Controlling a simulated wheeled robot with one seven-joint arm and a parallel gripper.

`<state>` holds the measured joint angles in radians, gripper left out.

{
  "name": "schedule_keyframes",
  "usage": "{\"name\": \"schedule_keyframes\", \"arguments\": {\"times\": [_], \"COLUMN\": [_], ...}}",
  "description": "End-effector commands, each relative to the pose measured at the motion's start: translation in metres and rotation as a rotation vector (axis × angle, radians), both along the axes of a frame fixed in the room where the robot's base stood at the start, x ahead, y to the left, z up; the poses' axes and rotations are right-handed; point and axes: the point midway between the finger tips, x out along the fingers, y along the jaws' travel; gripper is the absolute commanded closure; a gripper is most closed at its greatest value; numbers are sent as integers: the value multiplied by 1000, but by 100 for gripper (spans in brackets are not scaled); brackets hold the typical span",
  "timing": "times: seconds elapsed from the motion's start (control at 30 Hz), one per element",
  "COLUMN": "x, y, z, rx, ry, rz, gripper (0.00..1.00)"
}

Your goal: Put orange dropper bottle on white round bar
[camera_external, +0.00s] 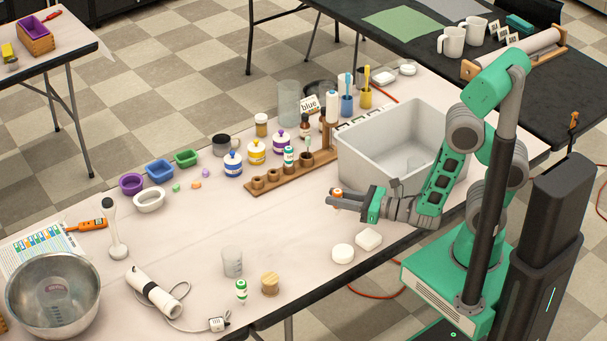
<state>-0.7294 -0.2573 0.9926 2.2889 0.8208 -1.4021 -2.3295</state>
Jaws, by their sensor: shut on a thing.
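My gripper (347,200) is shut on the orange dropper bottle (337,192). The bottle is small, and its orange and white top shows between the fingers; its lower part is mostly hidden. The gripper holds it over the table, in front of the grey bin. The white round bar (343,253) lies flat on the table near its front edge, below the gripper in the picture and apart from it. Nothing is on top of the bar.
A white squarish bar (368,238) lies just right of the round bar. A grey bin (396,150) stands behind my gripper. A wooden rack (290,173) with bottles is to the left. A green-capped bottle (241,291) and wooden-lidded jar (270,284) stand at front left.

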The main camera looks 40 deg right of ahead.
Motion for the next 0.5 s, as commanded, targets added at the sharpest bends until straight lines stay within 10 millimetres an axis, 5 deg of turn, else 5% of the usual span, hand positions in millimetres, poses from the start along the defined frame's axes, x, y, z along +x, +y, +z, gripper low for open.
{"name": "schedule_keyframes", "arguments": {"times": [0.4, 0.5], "x": [-73, -81], "y": [35, 40], "z": [26, 19], "rx": [-3, -2], "ry": [2, 4], "rz": [341, 381], "gripper": [100, 100]}}
